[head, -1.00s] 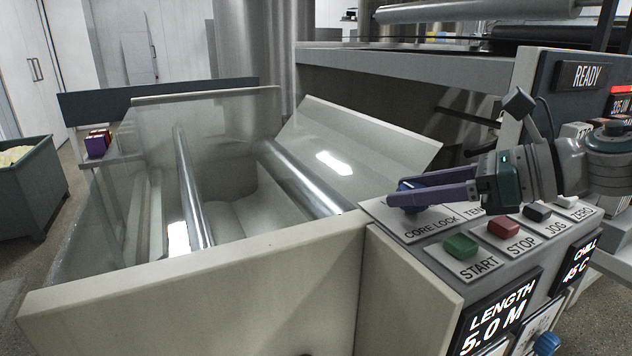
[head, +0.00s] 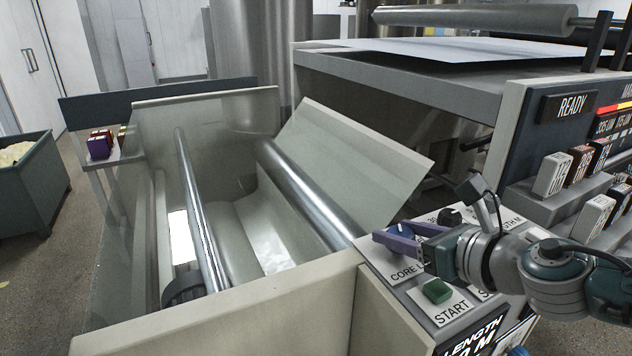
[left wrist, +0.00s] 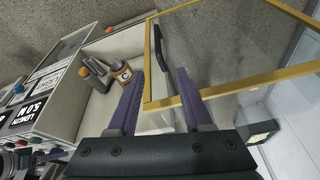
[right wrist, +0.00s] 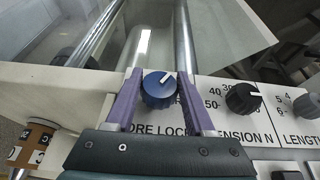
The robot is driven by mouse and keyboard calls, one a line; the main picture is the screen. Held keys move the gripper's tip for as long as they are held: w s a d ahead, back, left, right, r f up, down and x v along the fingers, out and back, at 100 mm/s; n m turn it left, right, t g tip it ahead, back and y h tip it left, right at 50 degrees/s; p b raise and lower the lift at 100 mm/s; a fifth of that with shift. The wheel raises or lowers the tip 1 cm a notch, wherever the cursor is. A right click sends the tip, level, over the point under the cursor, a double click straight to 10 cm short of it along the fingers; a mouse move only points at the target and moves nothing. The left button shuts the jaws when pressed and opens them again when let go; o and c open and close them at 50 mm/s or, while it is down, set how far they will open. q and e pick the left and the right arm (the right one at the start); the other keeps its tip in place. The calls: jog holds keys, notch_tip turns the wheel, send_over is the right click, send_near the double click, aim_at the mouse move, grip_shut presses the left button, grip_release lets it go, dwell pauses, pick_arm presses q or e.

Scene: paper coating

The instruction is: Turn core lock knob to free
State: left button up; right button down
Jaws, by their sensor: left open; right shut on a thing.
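The core lock knob (head: 401,231) is a round blue dial on the panel, above the partly covered CORE LOCK label. It also shows in the right wrist view (right wrist: 158,90), with its white pointer line aimed up and right. My right gripper (right wrist: 157,82) has its purple fingers on both sides of the knob and is shut on it; in the head view the gripper (head: 398,240) reaches it from the right. My left gripper (left wrist: 163,76) is open and empty in the left wrist view, near a yellow-edged clear panel (left wrist: 235,90). It is out of the head view.
A black tension knob (right wrist: 243,98) sits just right of the core lock knob. The green START button (head: 437,291) is below my right gripper. An open trough with metal rollers (head: 305,195) lies to the left. Label blocks (head: 552,175) stand at the right.

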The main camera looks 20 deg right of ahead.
jog(key=m+h+p, duration=0.2)
jog(key=h, duration=0.1)
jog(key=shift+a+r+m, duration=0.2)
jog(key=shift+m, duration=0.2)
jog(key=shift+f+m+g+h, duration=0.1)
jog(key=shift+m+g+h, duration=0.2)
jog(key=shift+m+h, duration=1.1)
jog(key=shift+h, duration=0.3)
jog(key=m+g+h, duration=0.1)
jog(key=m+h, duration=0.1)
jog(key=shift+f+m+g+h+b, duration=0.2)
jog(key=shift+m+g+h+b, duration=0.1)
jog(key=shift+g+b, duration=0.1)
pick_arm(q)
jog(key=shift+f+b, duration=0.25)
jog(key=shift+b, duration=1.15)
pick_arm(e)
jog(key=shift+d+m+g+h, duration=0.1)
jog(key=shift+m+g+h, duration=1.2)
jog(key=shift+m+h, duration=0.35)
